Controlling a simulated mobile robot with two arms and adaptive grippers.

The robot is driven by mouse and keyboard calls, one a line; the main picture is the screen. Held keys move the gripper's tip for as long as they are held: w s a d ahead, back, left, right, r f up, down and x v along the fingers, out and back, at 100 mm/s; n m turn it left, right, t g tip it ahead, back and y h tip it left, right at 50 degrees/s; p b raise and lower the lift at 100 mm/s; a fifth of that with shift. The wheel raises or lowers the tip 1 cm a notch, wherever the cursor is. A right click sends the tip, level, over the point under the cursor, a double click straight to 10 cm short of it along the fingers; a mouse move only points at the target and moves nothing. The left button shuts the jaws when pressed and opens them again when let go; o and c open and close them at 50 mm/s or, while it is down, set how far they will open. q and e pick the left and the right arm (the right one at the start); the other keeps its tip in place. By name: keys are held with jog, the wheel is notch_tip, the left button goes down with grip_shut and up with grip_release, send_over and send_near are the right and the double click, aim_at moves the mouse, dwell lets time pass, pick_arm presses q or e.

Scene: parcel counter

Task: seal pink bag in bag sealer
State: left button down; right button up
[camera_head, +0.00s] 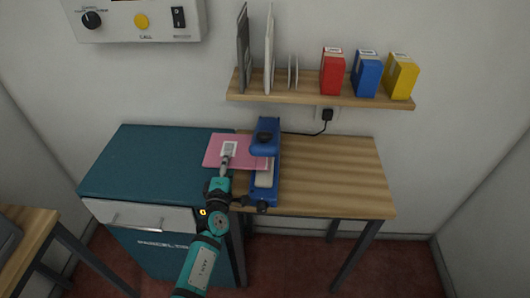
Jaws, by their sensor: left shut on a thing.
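The pink bag (214,154) is a flat pink pouch with a white label, in the middle of the head view. My left gripper (226,161) is shut on the bag near its label. The bag's right end reaches the bag sealer (265,135), a blue device with a dark knob on top. I cannot tell whether the bag's edge lies between the sealer's jaws. The sealer stands at the left end of the wooden table. My right gripper does not show.
The wooden table (335,178) is clear right of the sealer. A teal cabinet (135,165) stands at its left. A wall shelf (310,97) above holds a red box (332,74), a blue box (366,76), a yellow box (402,78) and upright flat items. A cord runs to a wall plug (327,115).

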aim_at(215, 167)
pick_arm(q)
jog(key=shift+d, duration=0.45)
jog(key=shift+w+a+r, duration=0.1)
jog(key=shift+w+a, duration=0.05)
jog(key=shift+a, duration=1.95)
jog(key=shift+a+r, duration=0.1)
jog(key=shift+a, duration=2.4)
